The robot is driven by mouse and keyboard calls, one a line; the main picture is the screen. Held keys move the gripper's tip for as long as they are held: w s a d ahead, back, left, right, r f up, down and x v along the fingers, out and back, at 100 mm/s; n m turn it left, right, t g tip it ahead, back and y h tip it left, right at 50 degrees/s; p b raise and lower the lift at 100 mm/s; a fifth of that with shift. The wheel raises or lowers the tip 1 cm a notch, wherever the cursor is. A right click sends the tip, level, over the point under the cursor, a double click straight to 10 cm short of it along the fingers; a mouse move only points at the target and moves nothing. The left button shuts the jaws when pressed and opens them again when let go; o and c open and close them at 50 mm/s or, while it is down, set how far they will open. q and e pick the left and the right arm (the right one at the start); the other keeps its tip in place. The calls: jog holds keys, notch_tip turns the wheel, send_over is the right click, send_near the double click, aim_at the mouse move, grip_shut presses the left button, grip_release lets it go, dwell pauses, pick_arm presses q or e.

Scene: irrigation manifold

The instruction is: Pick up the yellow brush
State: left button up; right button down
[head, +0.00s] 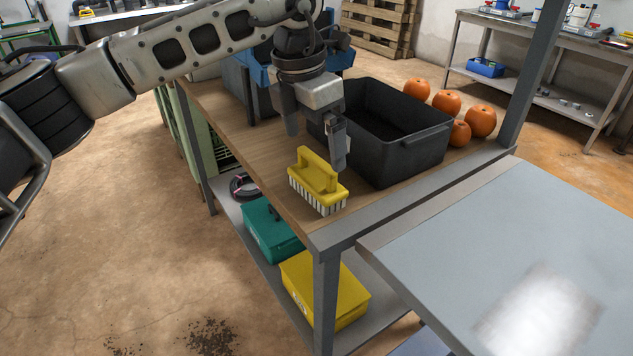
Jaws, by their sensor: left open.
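The yellow brush (318,180) lies on the wooden top of the workbench (255,150), bristles down and handle up, near the bench's front corner. My left gripper (316,150) points down just behind and above the brush, its two fingers apart and empty. One finger is close to the brush handle in the picture; I cannot tell whether it touches. My right gripper is not in view.
A black bin (428,150) stands right beside the brush and gripper. Several orange pumpkins (447,102) sit behind it. A blue crate (262,75) is behind my gripper. A grey table (480,240) adjoins at right. Teal (270,232) and yellow boxes (335,300) lie on the lower shelf.

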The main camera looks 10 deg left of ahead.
aim_at(317, 158)
pick_arm(q)
jog(key=f, duration=0.4)
jog(key=shift+w+d+f, duration=0.3)
jog(key=shift+w+f, duration=0.05)
jog(key=shift+f, duration=0.05)
jog(key=c, duration=0.9)
jog(key=shift+r, duration=0.1)
notch_tip(317, 158, up, 10)
